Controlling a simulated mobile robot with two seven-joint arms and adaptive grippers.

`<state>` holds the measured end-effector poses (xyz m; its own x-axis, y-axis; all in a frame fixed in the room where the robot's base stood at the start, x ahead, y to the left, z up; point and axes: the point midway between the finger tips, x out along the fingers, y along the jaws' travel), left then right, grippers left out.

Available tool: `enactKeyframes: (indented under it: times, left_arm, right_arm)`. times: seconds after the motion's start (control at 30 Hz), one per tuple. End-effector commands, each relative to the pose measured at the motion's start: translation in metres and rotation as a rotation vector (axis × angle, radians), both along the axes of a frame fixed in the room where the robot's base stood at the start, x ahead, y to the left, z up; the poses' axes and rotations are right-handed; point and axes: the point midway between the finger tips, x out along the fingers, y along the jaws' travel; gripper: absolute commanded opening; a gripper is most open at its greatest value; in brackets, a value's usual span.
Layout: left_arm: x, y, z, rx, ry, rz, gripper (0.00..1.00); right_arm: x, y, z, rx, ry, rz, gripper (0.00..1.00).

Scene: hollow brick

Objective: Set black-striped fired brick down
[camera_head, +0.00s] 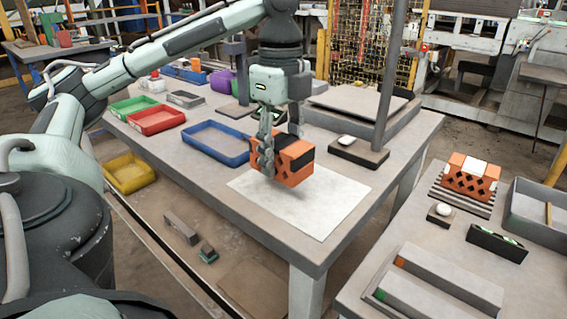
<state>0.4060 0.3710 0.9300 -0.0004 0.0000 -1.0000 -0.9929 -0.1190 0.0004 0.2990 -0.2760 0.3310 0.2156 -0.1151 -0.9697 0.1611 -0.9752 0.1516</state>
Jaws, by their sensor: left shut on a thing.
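The black-striped fired brick (294,163) is orange with dark diamond-shaped holes and a black band. My left gripper (277,142) comes down from above and is shut on this brick, with its fingers on either side. The brick is over a white sheet (315,207) on the grey worktable (270,230). A shadow lies under it on the sheet; whether it touches the sheet I cannot tell. My right gripper is not in view.
A blue tray (216,153) lies left of the brick, with red (156,130) and yellow (130,187) trays farther left. Another orange brick with a white band (469,187) sits on the right table.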

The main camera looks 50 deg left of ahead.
Motion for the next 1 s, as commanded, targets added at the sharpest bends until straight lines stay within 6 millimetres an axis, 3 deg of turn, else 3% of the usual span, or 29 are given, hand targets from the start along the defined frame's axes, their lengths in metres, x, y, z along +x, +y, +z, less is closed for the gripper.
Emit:
enactKeyframes:
  times: [0.3, 0.67, 0.7, 0.83, 1.0]
  left_arm:
    - [-0.007, -0.005, -0.038, 0.001, 0.002, -0.01, 0.07]
    - [-0.008, -0.005, -0.041, 0.001, 0.002, -0.009, 0.07]
    - [-0.007, -0.005, -0.041, 0.001, 0.002, -0.01, 0.52]
    - [-0.007, -0.005, -0.041, 0.001, 0.002, -0.01, 0.67]
    - [-0.007, -0.005, -0.041, 0.001, 0.002, -0.009, 0.67]
  right_arm:
    - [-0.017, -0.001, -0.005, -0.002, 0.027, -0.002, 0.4]
    - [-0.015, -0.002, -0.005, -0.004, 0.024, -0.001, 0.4]
    - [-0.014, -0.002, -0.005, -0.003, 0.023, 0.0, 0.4]
    - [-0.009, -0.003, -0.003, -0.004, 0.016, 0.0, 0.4]
    - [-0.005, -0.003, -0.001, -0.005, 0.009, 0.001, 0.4]
